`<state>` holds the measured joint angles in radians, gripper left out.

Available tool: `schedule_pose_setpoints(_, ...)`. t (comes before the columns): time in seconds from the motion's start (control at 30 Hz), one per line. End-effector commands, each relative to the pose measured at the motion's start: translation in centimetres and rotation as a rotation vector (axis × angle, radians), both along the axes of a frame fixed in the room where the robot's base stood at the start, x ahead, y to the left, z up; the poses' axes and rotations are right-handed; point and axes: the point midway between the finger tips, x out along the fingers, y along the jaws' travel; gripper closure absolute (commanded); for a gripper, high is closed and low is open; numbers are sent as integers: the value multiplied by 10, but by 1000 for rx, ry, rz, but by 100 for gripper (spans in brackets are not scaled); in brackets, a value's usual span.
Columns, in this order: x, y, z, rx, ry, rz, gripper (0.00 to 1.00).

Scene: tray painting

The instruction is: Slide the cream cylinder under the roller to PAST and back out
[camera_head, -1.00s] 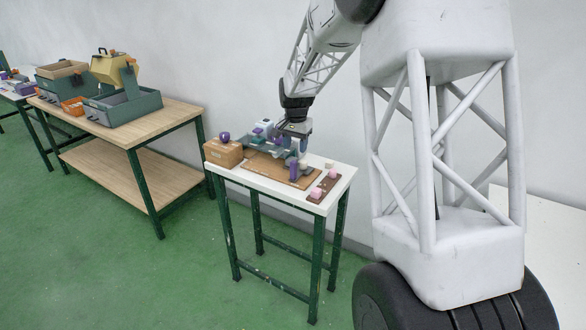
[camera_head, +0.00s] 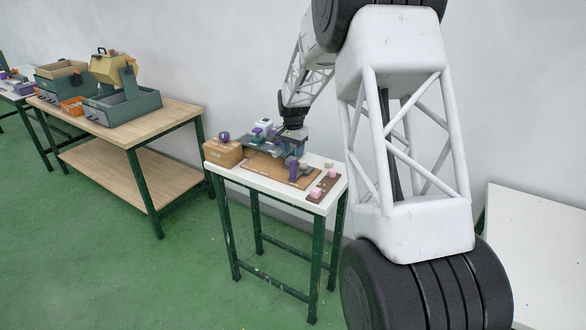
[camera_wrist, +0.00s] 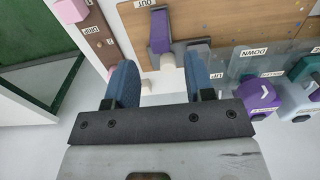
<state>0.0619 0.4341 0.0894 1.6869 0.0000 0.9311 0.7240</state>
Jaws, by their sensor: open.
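My gripper (camera_wrist: 160,82) is open, its two blue fingers spread with nothing clamped between them. In the wrist view, a cream round piece (camera_wrist: 167,62) sits at the near end of a purple piece (camera_wrist: 160,30) below the OUT label; I take it as the cream cylinder. It lies just beyond the gap between the fingers. A smaller cream piece (camera_wrist: 146,88) shows in the gap, its shape unclear. In the head view the purple piece (camera_head: 293,169) stands on a brown board (camera_head: 262,174). I cannot clearly make out the roller.
A DOWN label and a purple button (camera_wrist: 258,95) are at right in the wrist view. A brown strip (camera_head: 314,194) with pink blocks lies at the white table's right end. A brown box (camera_head: 222,153) with a purple ball is at its left end.

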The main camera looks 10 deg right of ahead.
Motion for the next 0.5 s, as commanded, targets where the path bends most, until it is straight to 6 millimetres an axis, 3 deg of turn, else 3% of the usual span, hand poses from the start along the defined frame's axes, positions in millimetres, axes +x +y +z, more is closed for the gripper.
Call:
schedule_pose_setpoints(0.27,0,0,-20,1,1,0,51)
schedule_pose_setpoints(0.5,0,0,-49,0,1,0,51)
